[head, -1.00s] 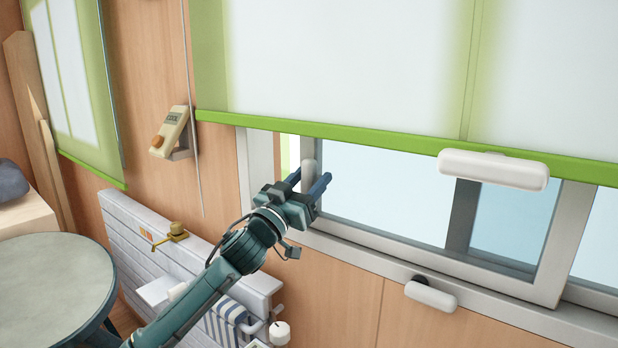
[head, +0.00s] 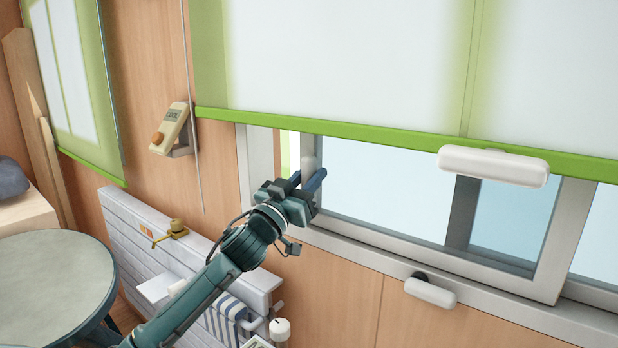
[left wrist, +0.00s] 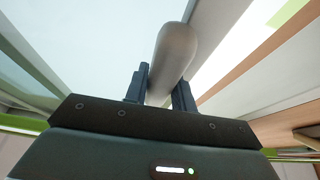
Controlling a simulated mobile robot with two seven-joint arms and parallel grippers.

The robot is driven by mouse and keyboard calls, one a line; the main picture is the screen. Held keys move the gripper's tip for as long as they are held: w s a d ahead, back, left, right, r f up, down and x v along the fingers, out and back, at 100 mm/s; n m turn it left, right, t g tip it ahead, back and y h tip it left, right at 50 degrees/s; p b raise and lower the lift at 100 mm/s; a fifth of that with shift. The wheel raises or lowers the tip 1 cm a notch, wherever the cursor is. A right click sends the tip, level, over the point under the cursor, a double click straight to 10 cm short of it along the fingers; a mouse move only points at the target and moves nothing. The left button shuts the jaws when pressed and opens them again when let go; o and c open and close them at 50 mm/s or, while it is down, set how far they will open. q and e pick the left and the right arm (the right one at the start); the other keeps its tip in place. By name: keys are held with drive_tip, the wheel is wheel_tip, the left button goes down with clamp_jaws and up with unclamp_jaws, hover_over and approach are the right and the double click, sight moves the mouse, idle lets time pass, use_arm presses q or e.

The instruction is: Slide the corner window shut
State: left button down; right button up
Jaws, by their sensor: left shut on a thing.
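The corner window's sliding sash (head: 390,198) stands partly open, with a narrow gap (head: 289,155) between its left edge and the left frame post (head: 260,165). A pale, rounded upright handle (head: 308,158) is on the sash's left edge. My left gripper (head: 309,181) is shut on this handle. In the left wrist view the handle (left wrist: 175,48) rises between the two dark fingers of the gripper (left wrist: 163,88). The lower part of the handle is hidden by the fingers. My right gripper is not in view.
A green-edged blind (head: 400,145) hangs over the window's upper part. White rounded bars stick out at the blind (head: 493,166) and below the sill (head: 431,292). A radiator (head: 190,250) stands below left, beside a round table (head: 55,285). A wall box (head: 170,128) hangs left.

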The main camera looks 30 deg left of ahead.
use_arm(q)
drive_tip(key=shift+a, duration=0.1)
drive_tip(key=w+a+p, duration=0.1)
drive_tip(key=a, duration=1.3)
drive_tip(key=shift+a+r, duration=0.15)
drive_tip(key=shift+a, duration=0.25)
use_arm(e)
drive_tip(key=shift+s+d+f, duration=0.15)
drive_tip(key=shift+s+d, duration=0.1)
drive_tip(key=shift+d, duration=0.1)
use_arm(q)
drive_tip(key=c, duration=1.5)
unclamp_jaws()
drive_tip(key=shift+c, duration=0.2)
drive_tip(key=o, duration=0.3)
drive_tip(key=shift+a, duration=0.1)
drive_tip(key=shift+o, duration=0.4)
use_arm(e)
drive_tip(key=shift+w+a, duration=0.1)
use_arm(q)
drive_tip(key=shift+f, duration=0.2)
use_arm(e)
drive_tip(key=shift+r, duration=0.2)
